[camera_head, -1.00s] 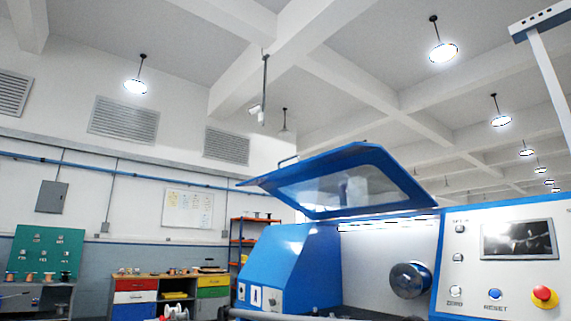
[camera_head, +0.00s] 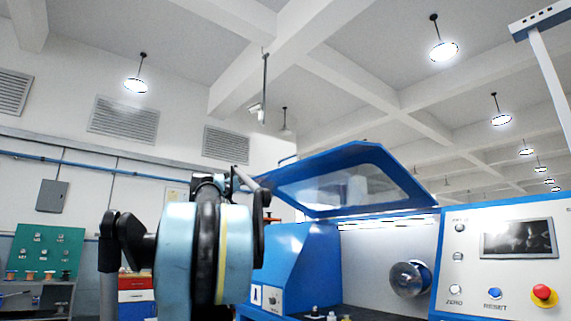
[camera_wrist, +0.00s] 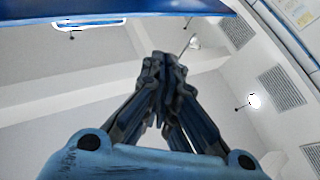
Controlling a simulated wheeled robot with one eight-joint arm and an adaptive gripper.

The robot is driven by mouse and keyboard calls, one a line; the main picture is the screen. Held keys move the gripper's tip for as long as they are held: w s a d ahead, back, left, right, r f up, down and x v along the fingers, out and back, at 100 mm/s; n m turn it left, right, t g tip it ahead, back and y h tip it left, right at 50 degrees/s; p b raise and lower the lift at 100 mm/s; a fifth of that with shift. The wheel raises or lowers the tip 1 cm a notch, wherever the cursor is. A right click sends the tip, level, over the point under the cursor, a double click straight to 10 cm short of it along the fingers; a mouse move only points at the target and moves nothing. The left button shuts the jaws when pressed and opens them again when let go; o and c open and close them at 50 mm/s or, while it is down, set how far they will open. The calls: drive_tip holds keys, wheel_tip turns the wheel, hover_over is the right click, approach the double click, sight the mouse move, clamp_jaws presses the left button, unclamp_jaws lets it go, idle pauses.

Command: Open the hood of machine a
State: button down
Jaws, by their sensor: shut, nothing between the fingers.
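The blue hood (camera_head: 345,178) of the machine stands raised and tilted in the head view, with a clear window in it. The blue machine body (camera_head: 300,255) and its bright inside show below it. The hood's edge also shows along the top of the wrist view (camera_wrist: 120,10), with a light-coloured handle (camera_wrist: 90,24) on it. My gripper (camera_wrist: 162,65) is shut and empty in the wrist view, its fingertips together and apart from the hood. In the head view my arm stands left of the machine and hides part of its left side; the fingertips are not clear there.
A control panel (camera_head: 505,255) with a screen and a red knob (camera_head: 543,294) is at the right. A round metal chuck (camera_head: 408,279) sits inside the machine. A green board (camera_head: 45,250) and a drawer cabinet (camera_head: 135,292) stand at the back left.

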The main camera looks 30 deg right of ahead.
drive_tip(key=s+d+r+m+g+h, duration=0.6)
drive_tip(key=s+d+r+m+g, duration=0.3)
drive_tip(key=g, duration=0.4)
drive_tip(key=d, duration=0.8)
drive_tip(key=shift+r, duration=0.15)
drive_tip(key=shift+s, duration=0.1)
